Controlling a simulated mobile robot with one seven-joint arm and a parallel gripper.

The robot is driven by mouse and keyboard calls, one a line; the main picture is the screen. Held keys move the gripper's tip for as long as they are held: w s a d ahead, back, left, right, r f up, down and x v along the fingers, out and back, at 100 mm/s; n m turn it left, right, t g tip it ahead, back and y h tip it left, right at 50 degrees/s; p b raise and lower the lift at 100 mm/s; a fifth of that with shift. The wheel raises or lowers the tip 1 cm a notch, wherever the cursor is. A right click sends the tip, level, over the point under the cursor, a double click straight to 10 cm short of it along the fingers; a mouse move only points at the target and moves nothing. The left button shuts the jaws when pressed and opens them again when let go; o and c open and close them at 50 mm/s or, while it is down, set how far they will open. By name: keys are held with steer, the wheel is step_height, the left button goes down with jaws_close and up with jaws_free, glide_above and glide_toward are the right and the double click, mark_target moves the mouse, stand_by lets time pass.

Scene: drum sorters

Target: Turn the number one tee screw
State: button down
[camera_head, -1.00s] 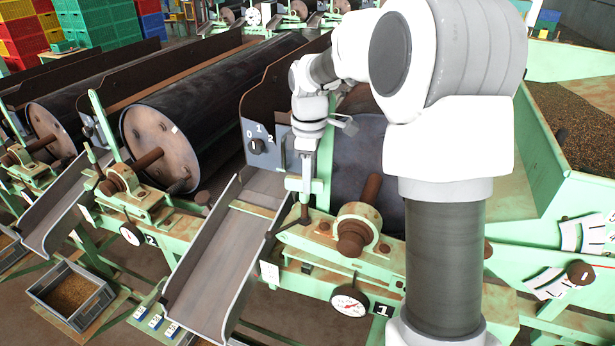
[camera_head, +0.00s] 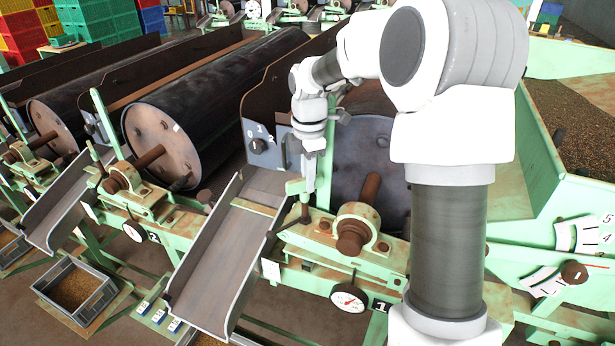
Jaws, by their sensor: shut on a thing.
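The number one tee screw (camera_head: 304,210) stands on the green frame of the front drum machine, beside the top of the metal chute. Its dark lower shank shows, while its upper part is hidden by the fingers. My gripper (camera_head: 309,188) points down over it, shut on its top. The number 1 plate (camera_head: 380,307) is on the same frame, to the right of a round dial gauge (camera_head: 348,298).
The sloping chute (camera_head: 225,265) lies left of the gripper. A bearing block with a rusty shaft (camera_head: 354,230) stands close at right. A panel with a selector knob (camera_head: 259,146) is behind. My arm hides part of the drum.

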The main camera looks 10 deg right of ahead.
steer(key=shift+s+d+f, duration=0.15)
steer(key=shift+s+d, duration=0.05)
steer(key=shift+d, duration=0.05)
steer(key=c, duration=0.9)
jaws_free()
steer(key=shift+d, duration=0.1)
steer(key=shift+o, duration=0.2)
steer(key=shift+a, duration=0.2)
steer(key=shift+r, duration=0.25)
steer(key=shift+w+r, duration=0.1)
steer(key=shift+r, duration=0.25)
step_height(320, 180, up, 16)
steer(key=shift+r, duration=0.2)
steer(key=shift+d, duration=0.1)
